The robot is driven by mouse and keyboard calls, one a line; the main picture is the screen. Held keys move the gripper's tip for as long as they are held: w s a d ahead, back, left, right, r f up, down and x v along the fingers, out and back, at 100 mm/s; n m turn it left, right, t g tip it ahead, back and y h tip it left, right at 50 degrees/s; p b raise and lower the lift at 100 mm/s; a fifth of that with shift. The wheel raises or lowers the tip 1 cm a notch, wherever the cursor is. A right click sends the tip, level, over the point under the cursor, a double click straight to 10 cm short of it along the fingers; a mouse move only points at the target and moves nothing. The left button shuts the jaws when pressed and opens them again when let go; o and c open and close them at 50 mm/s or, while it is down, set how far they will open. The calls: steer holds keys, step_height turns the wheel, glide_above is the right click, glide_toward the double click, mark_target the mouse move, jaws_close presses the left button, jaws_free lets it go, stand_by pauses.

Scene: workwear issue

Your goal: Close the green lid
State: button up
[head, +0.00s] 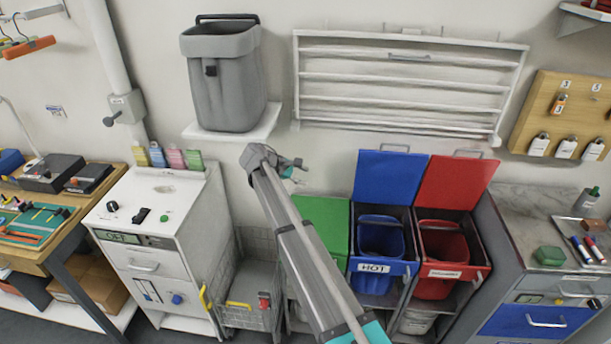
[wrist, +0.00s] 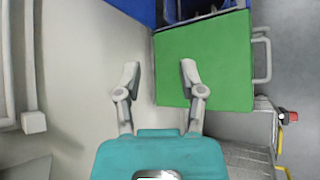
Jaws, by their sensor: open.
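The green lid (head: 328,218) lies flat, level with the bin tops, left of the blue bin, and looks closed. My arm hides part of it and its bin in the head view. The whole lid (wrist: 215,65) shows in the wrist view, with a pale handle (wrist: 262,58) along its right edge. My gripper (head: 292,168) is open and empty, near the wall above the lid's rear.
The blue lid (head: 389,177) and red lid (head: 456,184) stand raised beside it, over the blue bin (head: 381,240) and red bin (head: 444,248). A wire cart (head: 250,290) stands at the left. A grey bin (head: 226,80) sits on a wall shelf above.

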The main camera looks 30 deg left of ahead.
steer(key=p+v, duration=0.5)
steer(key=v, duration=0.4)
steer(key=shift+r, duration=0.25)
stand_by(0.9)
steer(key=shift+w+a, duration=0.1)
stand_by(0.4)
steer(key=w+d+f+m+g+b, duration=0.1)
steer(key=w+d+f+m+g, duration=0.15)
steer(key=d, duration=1.05)
steer(key=w+d+f+m+g+y, duration=0.1)
steer(key=w+d+f+m+g, duration=0.15)
steer(key=d, duration=1.05)
steer(key=w+d+f+m+g+b, duration=0.15)
steer(key=d+m, duration=0.25)
steer(key=d, duration=0.9)
steer(key=s+d+f+m+y, duration=0.1)
steer(key=s+d+m, duration=0.2)
steer(key=d, duration=0.7)
steer(key=s+d+f+m+g+y, duration=0.1)
steer(key=s+d+m, duration=0.3)
steer(key=d, duration=0.6)
steer(key=s+d+f+m+g+y+b, duration=0.1)
steer(key=s+d+f+m+y, duration=0.2)
steer(key=s+d, duration=0.4)
steer(key=d+m, duration=0.1)
steer(key=d, duration=0.2)
steer(key=shift+f, duration=0.15)
steer(key=shift+s+d, duration=0.1)
